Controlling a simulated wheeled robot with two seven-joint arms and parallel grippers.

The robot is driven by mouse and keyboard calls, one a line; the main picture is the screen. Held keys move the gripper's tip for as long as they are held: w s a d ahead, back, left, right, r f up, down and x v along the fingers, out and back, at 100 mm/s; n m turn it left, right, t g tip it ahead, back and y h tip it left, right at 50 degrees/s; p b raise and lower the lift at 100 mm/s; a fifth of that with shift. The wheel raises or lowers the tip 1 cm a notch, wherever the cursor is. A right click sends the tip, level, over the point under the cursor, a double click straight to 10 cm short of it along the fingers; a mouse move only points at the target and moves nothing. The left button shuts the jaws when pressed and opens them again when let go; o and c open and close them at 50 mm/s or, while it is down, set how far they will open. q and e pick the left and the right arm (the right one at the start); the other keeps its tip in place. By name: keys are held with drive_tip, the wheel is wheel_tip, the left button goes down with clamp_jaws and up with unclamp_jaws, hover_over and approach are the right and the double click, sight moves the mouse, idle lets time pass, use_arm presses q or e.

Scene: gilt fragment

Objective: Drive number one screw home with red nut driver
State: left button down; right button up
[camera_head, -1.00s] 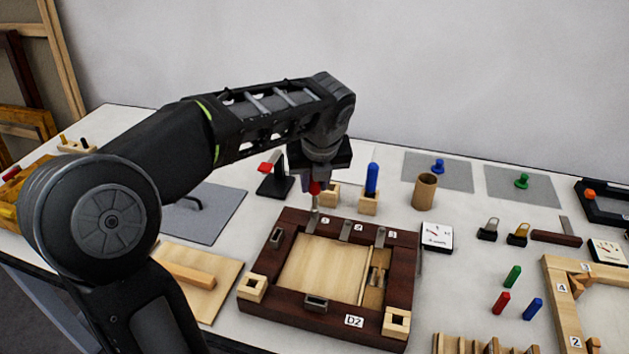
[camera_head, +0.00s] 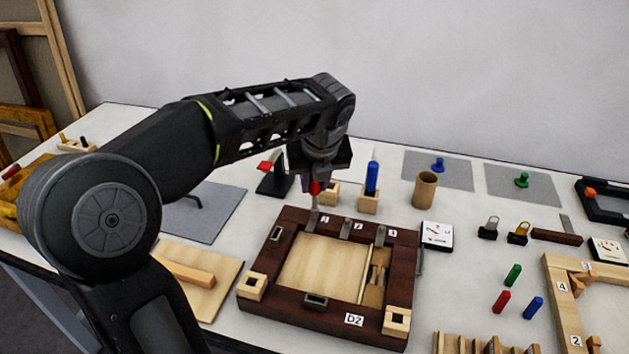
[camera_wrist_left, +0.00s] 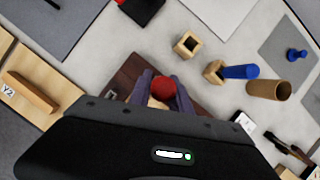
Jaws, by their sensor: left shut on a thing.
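My left gripper (camera_head: 316,184) is shut on the red nut driver (camera_head: 315,188). It holds the driver upright, shaft down, over the back left part of the dark wooden frame (camera_head: 262,296). The driver's tip is at or just above the frame's back rail, beside the number 1 label (camera_head: 325,219); contact cannot be told. The screw under the tip is hidden. In the left wrist view the red handle end (camera_wrist_left: 164,87) shows between the fingers. My right gripper is not in view.
A blue-handled driver (camera_head: 372,179) stands in a wooden block behind the frame, next to an empty block (camera_head: 330,195). A cardboard cup (camera_head: 425,191) and a white dial gauge (camera_head: 437,236) stand to the right. A pale frame (camera_head: 567,312) lies at the far right.

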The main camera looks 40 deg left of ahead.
use_arm(q)
drive_tip(key=shift+r+p, duration=2.5)
